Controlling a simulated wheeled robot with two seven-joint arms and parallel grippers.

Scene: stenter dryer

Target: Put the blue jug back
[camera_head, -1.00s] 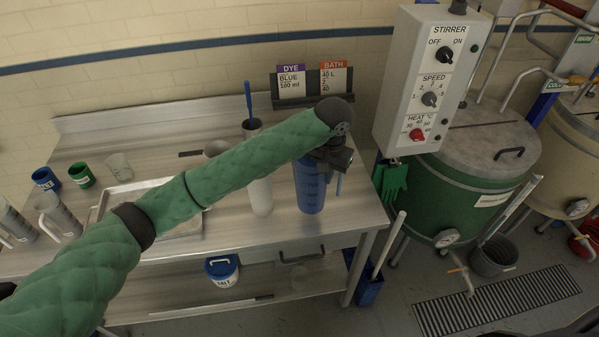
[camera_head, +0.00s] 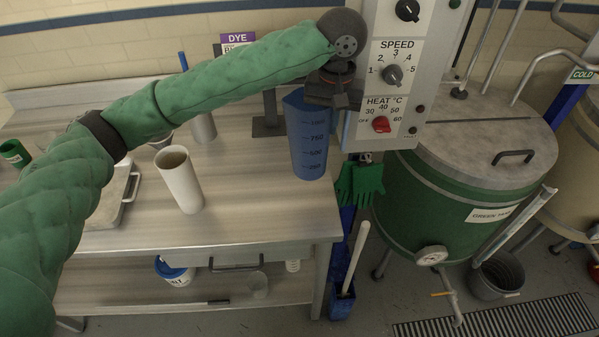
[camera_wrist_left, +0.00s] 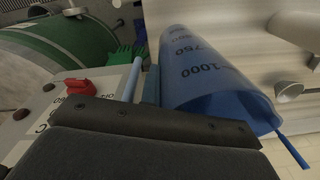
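The blue jug (camera_head: 307,145) is upright with its graduation marks facing me, near the right end of the steel table (camera_head: 250,205). My left gripper (camera_head: 328,92) is at the jug's upper right side and appears shut on its handle, which is mostly hidden. The jug looks held a little above the table top, though the gap is hard to judge. In the left wrist view, the jug (camera_wrist_left: 215,75) lies just beyond the dark gripper finger (camera_wrist_left: 150,120). My right gripper is not in view.
A white cylinder (camera_head: 180,180) stands on the table left of the jug. The control box (camera_head: 395,75) is close right of the gripper. Green gloves (camera_head: 362,183) hang below it, beside the green vat (camera_head: 430,205). The front right table top is clear.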

